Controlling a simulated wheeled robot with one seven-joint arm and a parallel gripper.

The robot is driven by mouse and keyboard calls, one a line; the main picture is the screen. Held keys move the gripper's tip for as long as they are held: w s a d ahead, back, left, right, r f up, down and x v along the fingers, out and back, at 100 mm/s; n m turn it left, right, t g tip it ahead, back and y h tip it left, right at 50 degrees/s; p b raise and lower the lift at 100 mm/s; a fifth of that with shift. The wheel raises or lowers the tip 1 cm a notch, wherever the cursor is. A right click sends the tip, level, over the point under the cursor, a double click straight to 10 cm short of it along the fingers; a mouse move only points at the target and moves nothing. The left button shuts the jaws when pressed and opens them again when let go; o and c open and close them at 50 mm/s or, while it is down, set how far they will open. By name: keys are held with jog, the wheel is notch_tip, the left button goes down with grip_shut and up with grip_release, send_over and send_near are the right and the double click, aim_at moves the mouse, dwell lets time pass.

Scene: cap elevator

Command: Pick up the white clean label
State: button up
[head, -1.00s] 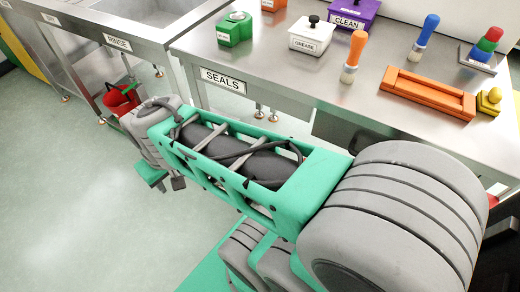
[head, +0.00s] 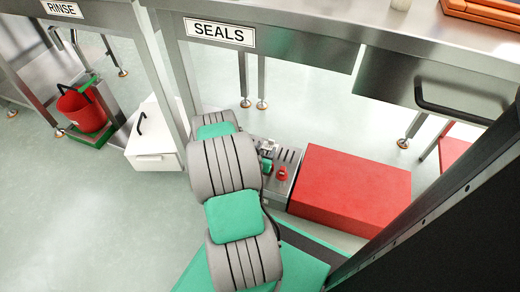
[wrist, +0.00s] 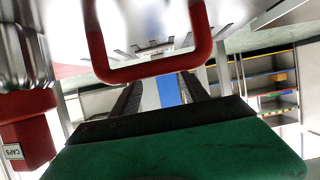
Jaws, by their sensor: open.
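The white clean label shows in neither current view. My gripper (wrist: 161,82) is in the wrist view, with two dark fingers spread apart and nothing seen held between them. A red loop-shaped bar (wrist: 150,70) crosses the upper middle of that view, close to the fingertips; whether it touches them I cannot tell. In the head view my arm reaches down and away beside the SEALS table, and the gripper itself is hidden there.
The SEALS table (head: 300,35) spans the top of the head view. Under it are a red box (head: 350,190) and a white box with a black handle (head: 155,150). A red bucket (head: 82,110) stands left. The wrist view shows a red CAPS box (wrist: 25,130). Floor is clear at lower left.

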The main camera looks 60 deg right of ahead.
aim_at(271, 141)
jog(key=b+x, duration=0.3)
jog(key=x, duration=0.5)
jog(key=shift+a+f, duration=0.1)
grip_shut()
